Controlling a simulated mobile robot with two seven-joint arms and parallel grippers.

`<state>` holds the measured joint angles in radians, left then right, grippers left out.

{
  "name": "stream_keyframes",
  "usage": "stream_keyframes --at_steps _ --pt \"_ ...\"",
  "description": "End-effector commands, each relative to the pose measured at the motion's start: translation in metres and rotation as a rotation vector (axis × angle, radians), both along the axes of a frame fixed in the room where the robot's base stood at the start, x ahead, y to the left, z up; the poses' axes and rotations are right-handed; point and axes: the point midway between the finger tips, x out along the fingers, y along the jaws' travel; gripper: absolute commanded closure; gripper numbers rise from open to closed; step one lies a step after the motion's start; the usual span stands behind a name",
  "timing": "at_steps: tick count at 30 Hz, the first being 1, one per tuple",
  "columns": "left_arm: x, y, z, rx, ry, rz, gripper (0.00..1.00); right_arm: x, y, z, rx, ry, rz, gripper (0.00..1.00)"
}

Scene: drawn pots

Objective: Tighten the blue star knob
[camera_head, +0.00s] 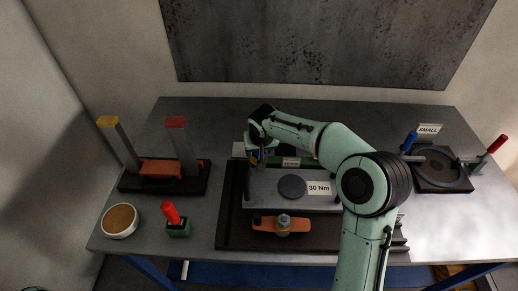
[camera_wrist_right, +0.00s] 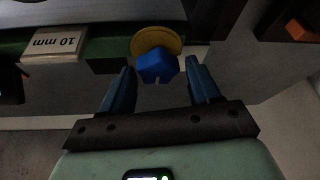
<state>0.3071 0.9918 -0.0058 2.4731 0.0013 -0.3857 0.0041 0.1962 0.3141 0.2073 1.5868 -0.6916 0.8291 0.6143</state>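The blue knob (camera_wrist_right: 157,66) sits in front of a round yellow disc (camera_wrist_right: 168,36) in the right wrist view. My right gripper (camera_wrist_right: 160,68) is open, with one dark blue finger on each side of the knob. A gap shows between the knob and each finger. In the head view the right gripper (camera_head: 259,155) is at the back left corner of the central fixture (camera_head: 262,187) and largely hides the knob. My left gripper is not in view.
The fixture has a "30 Nm" label (camera_head: 319,188) and a "10 mm" label (camera_wrist_right: 54,45). An orange piece (camera_head: 266,224) lies at its front. A two-post stand (camera_head: 128,184), a red-handled tool (camera_head: 170,213) and a round bowl (camera_head: 120,220) are left. A "SMALL" clamp station (camera_head: 440,170) is right.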

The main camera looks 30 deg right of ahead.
Motion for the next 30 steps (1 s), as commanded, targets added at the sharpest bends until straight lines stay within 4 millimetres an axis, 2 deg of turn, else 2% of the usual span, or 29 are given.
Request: stream_keyframes --at_steps 1,3,4,17,30 --pt "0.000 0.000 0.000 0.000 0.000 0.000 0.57 0.000 0.000 0.000 0.000 0.000 0.000 0.56" --pt "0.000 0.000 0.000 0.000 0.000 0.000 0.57 0.000 0.000 0.000 0.000 0.000 0.000 0.79" --pt "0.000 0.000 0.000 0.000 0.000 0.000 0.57 0.000 0.000 0.000 0.000 0.000 0.000 0.83" --pt "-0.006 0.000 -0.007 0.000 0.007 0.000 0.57 0.000 0.002 0.000 0.000 -0.001 -0.077 0.83" --pt "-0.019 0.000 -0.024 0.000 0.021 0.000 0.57 0.003 0.004 0.000 -0.001 -0.002 -0.438 0.83"
